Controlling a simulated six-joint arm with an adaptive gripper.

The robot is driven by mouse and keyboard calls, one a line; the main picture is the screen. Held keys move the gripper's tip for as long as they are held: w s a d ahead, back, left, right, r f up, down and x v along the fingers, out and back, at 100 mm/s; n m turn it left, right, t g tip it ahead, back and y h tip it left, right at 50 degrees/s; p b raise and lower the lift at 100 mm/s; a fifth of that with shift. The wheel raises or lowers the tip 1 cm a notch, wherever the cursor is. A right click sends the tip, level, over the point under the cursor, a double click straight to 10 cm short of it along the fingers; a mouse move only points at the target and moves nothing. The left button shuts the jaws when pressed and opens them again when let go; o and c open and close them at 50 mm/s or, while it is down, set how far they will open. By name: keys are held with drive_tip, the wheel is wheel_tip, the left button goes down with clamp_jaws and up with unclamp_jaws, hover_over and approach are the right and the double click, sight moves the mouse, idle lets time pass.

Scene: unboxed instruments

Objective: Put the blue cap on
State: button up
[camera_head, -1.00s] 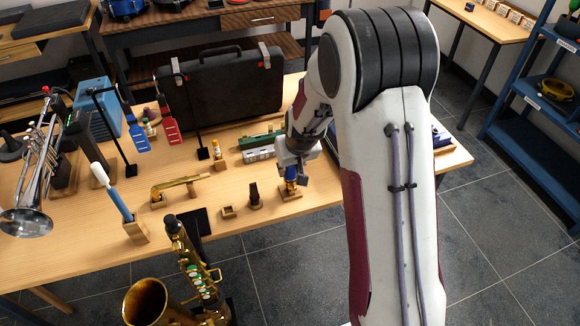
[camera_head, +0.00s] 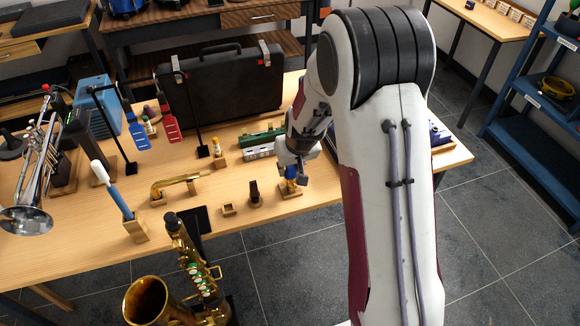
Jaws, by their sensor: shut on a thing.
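My gripper (camera_head: 297,170) is at the right part of the table, shut on the small blue cap (camera_head: 291,171). The cap sits between the fingers and is partly hidden by them. Directly below it, a small brass-coloured piece (camera_head: 290,187) stands upright on a wooden block (camera_head: 289,193). The cap is at or just above the top of this piece; I cannot tell whether they touch.
A dark mouthpiece (camera_head: 254,192) on a wooden base and a small wooden holder (camera_head: 228,209) stand left of my gripper. A green case (camera_head: 262,137) lies behind. A saxophone (camera_head: 195,270) stands in front of the table. A black case (camera_head: 222,82) is at the back.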

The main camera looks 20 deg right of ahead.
drive_tip(key=o, duration=0.9)
drive_tip(key=shift+c, duration=0.2)
drive_tip(key=shift+r, duration=0.15)
drive_tip(key=shift+c, duration=0.3)
drive_tip(key=shift+v, duration=2.85)
drive_tip(key=shift+s, duration=0.1)
